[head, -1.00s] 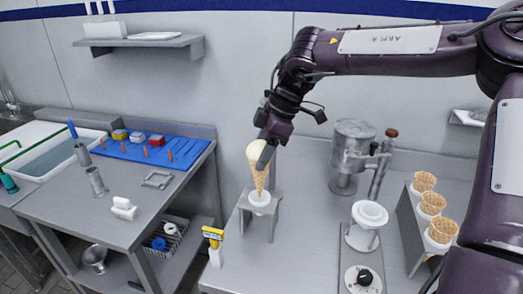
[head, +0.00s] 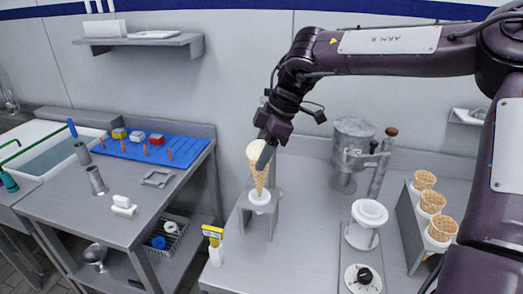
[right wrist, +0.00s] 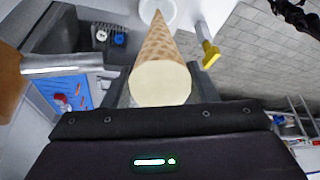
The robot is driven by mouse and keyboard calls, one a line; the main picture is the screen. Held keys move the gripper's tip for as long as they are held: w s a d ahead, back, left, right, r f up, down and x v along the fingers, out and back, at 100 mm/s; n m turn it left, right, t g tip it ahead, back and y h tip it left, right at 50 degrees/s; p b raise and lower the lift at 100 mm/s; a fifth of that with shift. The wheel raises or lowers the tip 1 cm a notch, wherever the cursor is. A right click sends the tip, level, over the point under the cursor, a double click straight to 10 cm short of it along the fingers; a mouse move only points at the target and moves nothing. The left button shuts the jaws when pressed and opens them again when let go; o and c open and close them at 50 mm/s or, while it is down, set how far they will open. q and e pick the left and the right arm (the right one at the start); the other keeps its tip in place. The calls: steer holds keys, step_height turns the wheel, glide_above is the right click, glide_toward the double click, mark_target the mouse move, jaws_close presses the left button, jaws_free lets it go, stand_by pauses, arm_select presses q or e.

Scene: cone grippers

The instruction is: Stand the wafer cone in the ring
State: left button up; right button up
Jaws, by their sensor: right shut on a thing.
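The wafer cone (head: 260,178) is tan with a crosshatch pattern and a pale cream top. It is upright, tip down. My right gripper (head: 263,157) is shut on it near the wide top. The white ring (head: 259,197) sits on a small grey metal stand (head: 246,205) directly under the cone. In the head view the tip meets the ring; how deep it goes in is hard to tell. In the right wrist view the cone (right wrist: 160,60) is between the fingers, its tip pointing at the white ring (right wrist: 146,12). My left gripper is not in view.
A rack of wafer cones (head: 408,222) stands at the right. A yellow-topped tool (head: 213,236) is left of the stand. A lower side table (head: 130,180) holds a blue mat.

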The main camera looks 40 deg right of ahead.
steer(key=shift+f+b, duration=1.9)
steer(key=shift+f, duration=1.1)
steer(key=o, duration=0.8)
steer(key=shift+s+r, duration=0.15)
steer(key=shift+s, duration=0.05)
steer(key=shift+c, duration=0.2)
steer(key=shift+r, duration=0.1)
steer(key=shift+w, duration=0.15)
steer(key=shift+r, duration=0.25)
steer(key=v, duration=0.7)
steer(key=shift+s, duration=0.25)
steer(key=shift+d, duration=0.1)
